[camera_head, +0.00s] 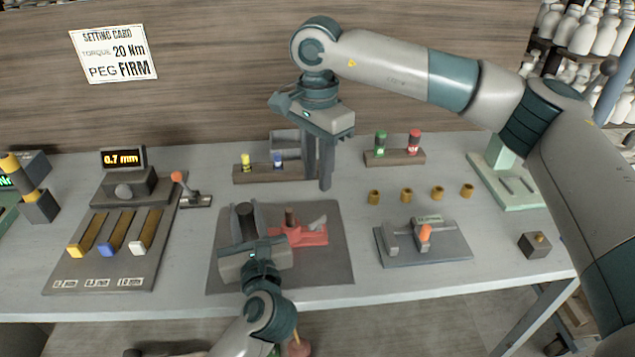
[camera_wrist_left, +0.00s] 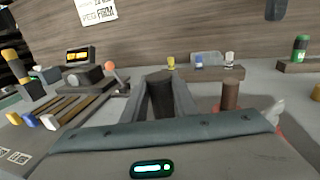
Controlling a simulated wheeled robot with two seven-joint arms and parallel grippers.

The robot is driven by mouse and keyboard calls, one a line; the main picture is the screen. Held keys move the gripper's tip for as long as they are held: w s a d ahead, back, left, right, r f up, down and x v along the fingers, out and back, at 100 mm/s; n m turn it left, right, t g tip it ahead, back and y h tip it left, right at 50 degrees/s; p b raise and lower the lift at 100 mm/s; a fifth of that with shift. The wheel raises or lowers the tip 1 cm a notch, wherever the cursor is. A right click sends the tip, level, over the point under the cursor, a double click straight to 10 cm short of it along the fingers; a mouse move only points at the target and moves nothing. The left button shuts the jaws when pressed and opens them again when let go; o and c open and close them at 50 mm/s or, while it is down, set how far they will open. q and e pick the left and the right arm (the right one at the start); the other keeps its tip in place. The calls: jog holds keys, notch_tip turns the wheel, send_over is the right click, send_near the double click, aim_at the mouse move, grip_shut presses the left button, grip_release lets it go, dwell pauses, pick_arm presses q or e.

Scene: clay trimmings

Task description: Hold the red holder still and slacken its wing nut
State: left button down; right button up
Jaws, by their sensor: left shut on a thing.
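The red holder (camera_head: 312,238) lies on a dark mat in the head view, with a brown upright post (camera_head: 290,216) and a pale grey wing nut (camera_head: 318,222) at its right. In the left wrist view the post (camera_wrist_left: 230,95) and wing nut (camera_wrist_left: 274,112) stand right of the fingers. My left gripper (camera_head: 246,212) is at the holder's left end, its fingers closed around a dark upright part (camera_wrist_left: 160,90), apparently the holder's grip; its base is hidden. My right gripper (camera_head: 320,180) hangs fingers down behind the holder, above the table, apart from it; its finger gap is unclear.
The mat (camera_head: 335,265) has bare room at its front right. A peg rack (camera_head: 262,174) stands behind, partly covered by my right gripper. Several brass rings (camera_head: 406,195) and a grey fixture (camera_head: 440,245) lie right. A gauge with coloured bars (camera_head: 115,235) is left.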

dwell(0.4)
pick_arm(q)
jog(key=c, duration=1.4)
grip_release()
jog(key=shift+o, duration=0.2)
jog(key=shift+s, duration=0.1)
jog(key=v, duration=1.2)
